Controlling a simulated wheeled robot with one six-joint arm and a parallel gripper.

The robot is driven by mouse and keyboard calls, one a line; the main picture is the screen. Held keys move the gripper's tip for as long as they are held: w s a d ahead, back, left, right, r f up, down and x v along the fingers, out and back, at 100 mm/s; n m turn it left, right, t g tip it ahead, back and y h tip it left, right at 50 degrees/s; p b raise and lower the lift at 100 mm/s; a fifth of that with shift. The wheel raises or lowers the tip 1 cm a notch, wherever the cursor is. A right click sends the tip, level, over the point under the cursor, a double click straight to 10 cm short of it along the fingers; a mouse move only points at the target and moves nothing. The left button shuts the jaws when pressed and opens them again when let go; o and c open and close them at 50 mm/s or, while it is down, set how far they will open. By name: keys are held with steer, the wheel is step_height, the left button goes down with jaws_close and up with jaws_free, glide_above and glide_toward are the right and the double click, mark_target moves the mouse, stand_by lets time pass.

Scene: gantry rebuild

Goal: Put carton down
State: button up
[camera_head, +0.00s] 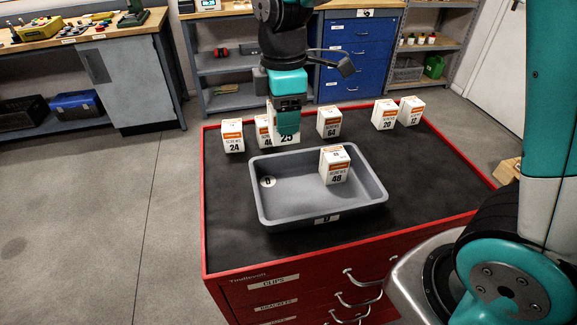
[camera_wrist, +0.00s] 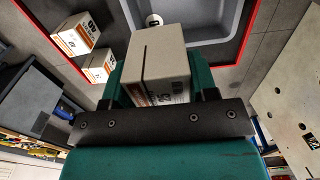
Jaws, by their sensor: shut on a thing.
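My gripper (camera_head: 287,108) is shut on a small white carton marked 25 (camera_head: 286,138), holding it upright behind the grey tray. In the wrist view the carton (camera_wrist: 158,58) sits between my green fingers. Whether its base touches the black cabinet top is hard to tell. The grey tray (camera_head: 265,215) lies on the cabinet top, with a carton marked 48 (camera_head: 336,167) standing inside it at the right. A round white tag (camera_head: 268,182) is in the tray's left part. The tray's edge also shows in the wrist view (camera_wrist: 243,35).
Cartons marked 24 (camera_head: 231,136), 44 (camera_head: 262,132), 64 (camera_head: 329,122), 20 (camera_head: 385,115) and 12 (camera_head: 411,110) stand along the back of the red cabinet (camera_head: 330,250). The 44 carton is close beside the held one.

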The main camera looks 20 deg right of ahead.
step_height(320, 180, down, 13)
steer(key=shift+p, duration=0.45)
steer(key=shift+f, duration=0.1)
steer(key=o, duration=0.6)
steer(key=shift+f, duration=0.1)
steer(key=shift+o, duration=0.6)
steer(key=shift+r, duration=0.5)
steer(key=r+b, duration=0.1)
steer(key=r, duration=1)
steer(key=shift+s+r, duration=0.2)
steer(key=s+a+r+m+y, duration=0.2)
steer(key=s+r+m, duration=0.1)
steer(key=s, duration=0.6)
steer(key=s+a+r+m+y, duration=0.2)
steer(key=s+m, duration=0.3)
steer(key=s, duration=0.4)
steer(key=shift+s+a+r+m, duration=0.3)
steer(key=shift+s+r+m, duration=0.1)
